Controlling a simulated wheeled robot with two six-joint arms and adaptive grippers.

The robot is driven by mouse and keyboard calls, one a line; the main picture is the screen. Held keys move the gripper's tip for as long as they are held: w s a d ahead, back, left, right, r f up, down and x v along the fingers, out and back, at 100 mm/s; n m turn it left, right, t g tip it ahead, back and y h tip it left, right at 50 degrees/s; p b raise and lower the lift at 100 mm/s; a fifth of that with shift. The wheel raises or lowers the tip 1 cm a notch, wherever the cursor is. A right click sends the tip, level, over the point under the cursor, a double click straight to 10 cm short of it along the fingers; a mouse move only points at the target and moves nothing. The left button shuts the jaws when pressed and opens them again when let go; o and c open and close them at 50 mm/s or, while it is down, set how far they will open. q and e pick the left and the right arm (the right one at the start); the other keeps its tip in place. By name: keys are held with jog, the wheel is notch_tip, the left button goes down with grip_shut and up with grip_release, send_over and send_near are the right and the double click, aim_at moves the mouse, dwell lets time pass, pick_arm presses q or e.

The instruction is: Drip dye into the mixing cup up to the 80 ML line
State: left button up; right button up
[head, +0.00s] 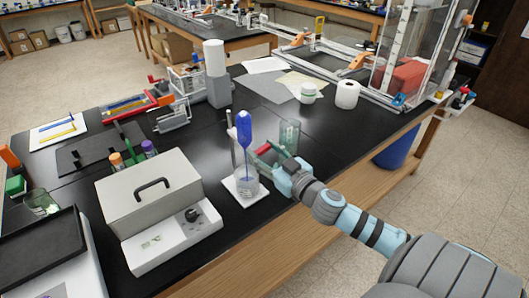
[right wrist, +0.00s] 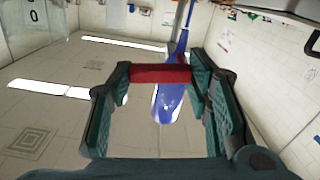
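The bulb also shows in the right wrist view (right wrist: 172,104), beyond my fingers. My left gripper is not in view.
A clear glass beaker (head: 289,136) stands close behind my right gripper. A grey box with a black handle (head: 148,193) stands to the left of the cup. A white-topped grey cylinder (head: 216,75) stands behind. The black bench's front edge runs close by the cup.

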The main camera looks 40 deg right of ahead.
jog(key=c, duration=0.5)
jog(key=shift+r+n, duration=0.1)
jog(key=shift+n, duration=0.2)
jog(key=shift+o, duration=0.3)
jog(key=n+p, duration=0.2)
jog(key=n, duration=0.1)
jog(key=shift+a+r, duration=0.15)
jog(key=shift+r, duration=0.2)
jog(key=n, duration=0.1)
jog(key=n+p, duration=0.1)
jog(key=n, duration=0.1)
jog(key=n+p, duration=0.1)
jog(key=shift+a+r+n, duration=0.3)
jog(key=shift+n, duration=0.1)
jog(key=n, duration=0.1)
jog(key=n+p, duration=0.1)
jog(key=n, duration=0.1)
jog(key=shift+a+r+n+p, duration=0.1)
jog(key=shift+a+n+p, duration=0.2)
jog(key=shift+a, duration=0.05)
jog(key=shift+c, duration=0.2)
jog(key=shift+a+n, duration=0.2)
jog(key=shift+n, duration=0.75)
jog(key=shift+a+n, duration=0.15)
jog(key=shift+n, duration=0.8)
